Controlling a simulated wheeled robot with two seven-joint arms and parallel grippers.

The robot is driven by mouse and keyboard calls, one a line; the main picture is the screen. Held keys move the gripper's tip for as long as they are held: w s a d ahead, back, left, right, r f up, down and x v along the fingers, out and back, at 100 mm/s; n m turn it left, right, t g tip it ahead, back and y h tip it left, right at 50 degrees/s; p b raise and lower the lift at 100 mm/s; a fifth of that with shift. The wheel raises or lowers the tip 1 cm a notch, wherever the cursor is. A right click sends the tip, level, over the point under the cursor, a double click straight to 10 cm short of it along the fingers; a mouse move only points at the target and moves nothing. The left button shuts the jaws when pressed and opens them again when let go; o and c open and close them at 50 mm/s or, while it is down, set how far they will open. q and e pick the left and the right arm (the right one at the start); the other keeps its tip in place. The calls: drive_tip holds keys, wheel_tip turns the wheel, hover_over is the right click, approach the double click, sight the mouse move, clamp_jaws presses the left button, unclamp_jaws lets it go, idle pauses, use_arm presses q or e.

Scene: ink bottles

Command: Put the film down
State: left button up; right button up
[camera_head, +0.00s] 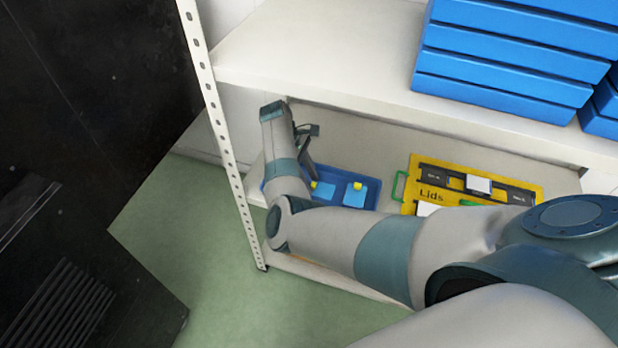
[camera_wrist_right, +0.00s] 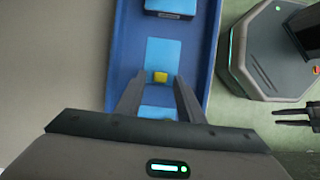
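A blue tray (camera_head: 374,191) stands on the lower shelf. Light blue squares of film with yellow knobs lie in it; one film (camera_head: 355,196) shows clear of my gripper. My right gripper (camera_head: 312,177) reaches down over the tray's left part. In the wrist view, its fingers (camera_wrist_right: 159,78) stand apart on either side of a yellow knob (camera_wrist_right: 160,77), with gaps beside it. Light blue film (camera_wrist_right: 165,52) lies beyond the knob, and more light blue shows between the fingers. My left gripper (camera_wrist_right: 293,117) shows at the wrist view's right edge, fingers apart and empty.
A yellow board marked "Lids" (camera_head: 432,196) stands to the tray's right, with a green handle (camera_head: 398,187). An upper shelf (camera_head: 330,50) with blue boxes (camera_head: 500,55) hangs above. A perforated white post (camera_head: 222,130) stands left of my arm.

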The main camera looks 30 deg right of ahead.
use_arm(q)
drive_tip(key=shift+s+f, duration=0.1)
use_arm(e)
drive_tip(key=shift+r, duration=0.15)
drive_tip(key=shift+r, duration=0.2)
use_arm(q)
drive_tip(key=shift+s+a+f, duration=0.15)
drive_tip(key=shift+s, duration=0.25)
use_arm(e)
drive_tip(key=v, duration=0.7)
drive_tip(key=shift+r, duration=0.3)
use_arm(q)
drive_tip(key=shift+w, duration=0.15)
use_arm(e)
drive_tip(key=shift+w, duration=0.1)
